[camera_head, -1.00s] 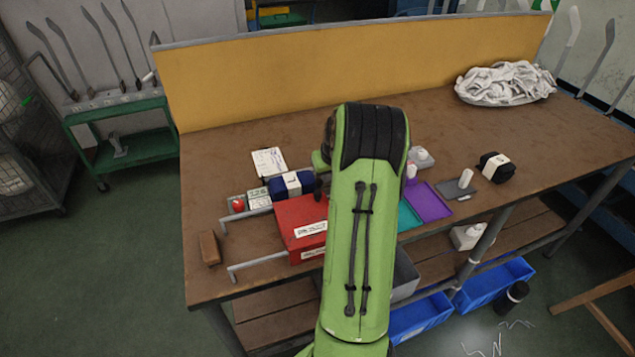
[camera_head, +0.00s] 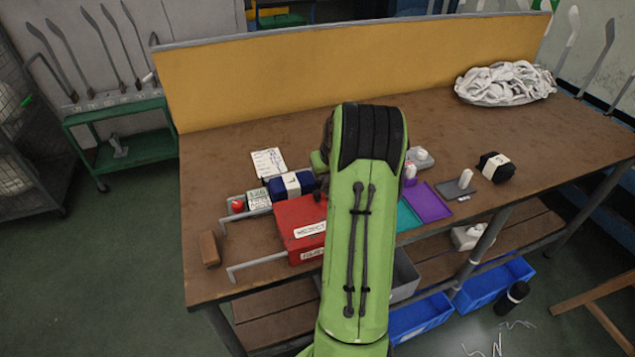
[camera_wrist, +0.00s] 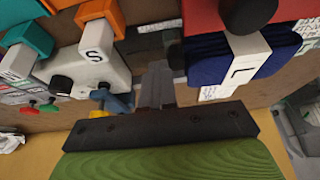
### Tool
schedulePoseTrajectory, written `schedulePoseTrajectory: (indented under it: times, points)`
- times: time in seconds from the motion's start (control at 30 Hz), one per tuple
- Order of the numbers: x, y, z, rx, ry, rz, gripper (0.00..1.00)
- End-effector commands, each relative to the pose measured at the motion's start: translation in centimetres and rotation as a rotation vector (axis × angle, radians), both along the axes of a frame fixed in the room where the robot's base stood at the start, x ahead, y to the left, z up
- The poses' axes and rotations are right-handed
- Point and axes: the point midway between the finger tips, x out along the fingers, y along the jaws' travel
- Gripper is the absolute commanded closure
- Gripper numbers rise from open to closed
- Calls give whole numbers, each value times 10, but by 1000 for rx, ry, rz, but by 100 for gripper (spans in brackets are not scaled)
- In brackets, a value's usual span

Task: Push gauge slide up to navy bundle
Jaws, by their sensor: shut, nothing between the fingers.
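The navy bundle (camera_head: 292,185) with a white band lies behind the red box (camera_head: 297,222) in the head view. In the wrist view the navy bundle (camera_wrist: 212,62) is at the upper right, its band marked with a dark line. My gripper (camera_wrist: 158,78) is shut and empty, its fingers just left of the bundle there. A dark grey piece (camera_wrist: 176,56) sits between the fingertips and the bundle's edge; it may be the gauge slide, but I cannot tell for sure. A grey strip with pale marks (camera_wrist: 160,27) shows beyond the fingertips. My arm hides the gripper in the head view.
A white block marked S (camera_wrist: 95,60) with a black knob stands left of the fingers in the wrist view, beside orange and teal pieces. A brown block (camera_head: 209,248) is at the table's left edge. A purple tray (camera_head: 430,202) lies right of my arm. The table's back is largely clear.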

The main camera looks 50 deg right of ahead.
Motion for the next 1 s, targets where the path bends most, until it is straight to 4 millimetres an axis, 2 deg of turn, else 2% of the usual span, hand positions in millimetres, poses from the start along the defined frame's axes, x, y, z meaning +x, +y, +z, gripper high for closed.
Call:
schedulePoseTrajectory:
  times: [0.03,0.37,1.0]
  points:
    - [4,5,-1,12,-3,16,100]
    - [-2,-5,1,8,-1,12,100]
    - [-4,-8,60,4,-1,6,100]
